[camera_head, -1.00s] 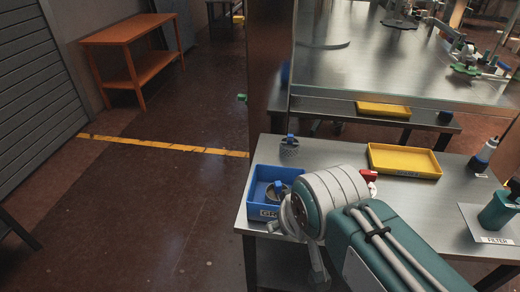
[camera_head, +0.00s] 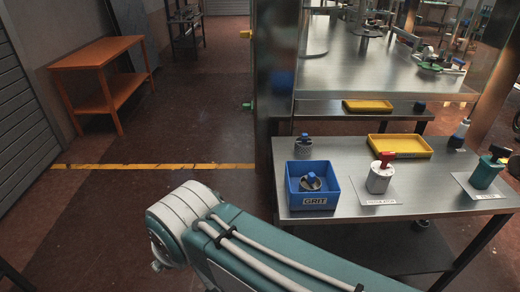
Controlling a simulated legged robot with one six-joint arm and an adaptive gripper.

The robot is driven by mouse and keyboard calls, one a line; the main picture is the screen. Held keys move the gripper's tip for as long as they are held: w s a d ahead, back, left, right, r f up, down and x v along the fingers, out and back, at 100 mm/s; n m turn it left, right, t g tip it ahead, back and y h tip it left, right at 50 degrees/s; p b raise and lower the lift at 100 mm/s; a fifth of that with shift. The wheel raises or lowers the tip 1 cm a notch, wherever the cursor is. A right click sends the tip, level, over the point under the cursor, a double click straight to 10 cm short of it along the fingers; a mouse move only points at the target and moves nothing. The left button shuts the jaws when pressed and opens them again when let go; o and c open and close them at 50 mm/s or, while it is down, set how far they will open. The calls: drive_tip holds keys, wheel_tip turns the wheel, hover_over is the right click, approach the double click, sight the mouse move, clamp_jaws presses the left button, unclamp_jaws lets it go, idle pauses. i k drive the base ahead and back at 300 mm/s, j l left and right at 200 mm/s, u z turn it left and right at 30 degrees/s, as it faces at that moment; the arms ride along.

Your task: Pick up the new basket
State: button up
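A small grey mesh basket with a blue top (camera_head: 303,146) stands upright at the back left of the steel table (camera_head: 350,151). A similar round metal piece with a blue top (camera_head: 312,181) lies in the blue bin labelled GRIT (camera_head: 315,202) at the table's front left. I cannot tell from their looks which is the new basket. My gripper is out of view; only my teal and white arm shows, lower left of the table and apart from both pieces.
A white canister with a red top (camera_head: 379,176), a yellow tray (camera_head: 399,146), a green container (camera_head: 487,171) and a bottle (camera_head: 459,134) stand on the table. A dark post (camera_head: 276,80) rises behind its left end. Open floor lies left, before an orange shelf (camera_head: 104,82).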

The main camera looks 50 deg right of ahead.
sight(303, 145)
drive_tip(key=i+j+z, duration=0.15)
drive_tip(key=i+j, duration=0.2)
drive_tip(key=i, duration=0.25)
drive_tip(key=i+j+z, duration=0.15)
drive_tip(key=i+j, duration=0.25)
drive_tip(key=i, duration=0.15)
drive_tip(key=i+l+z, duration=0.15)
drive_tip(key=i+z, duration=0.65)
drive_tip(key=z, duration=0.2)
drive_tip(key=i+j+z, duration=0.15)
drive_tip(key=i+z, duration=0.45)
drive_tip(key=z, duration=0.25)
drive_tip(key=i+z, duration=0.15)
drive_tip(key=z, duration=0.25)
drive_tip(key=i+z, duration=0.15)
drive_tip(key=z, duration=0.25)
drive_tip(key=i+j+z, duration=0.15)
drive_tip(key=z, duration=0.25)
drive_tip(key=i+j+z, duration=0.1)
drive_tip(key=i+z, duration=0.15)
drive_tip(key=z, duration=0.2)
drive_tip(key=i+j+z, duration=0.15)
drive_tip(key=z, duration=0.3)
drive_tip(key=i+j+z, duration=0.25)
drive_tip(key=z, duration=0.15)
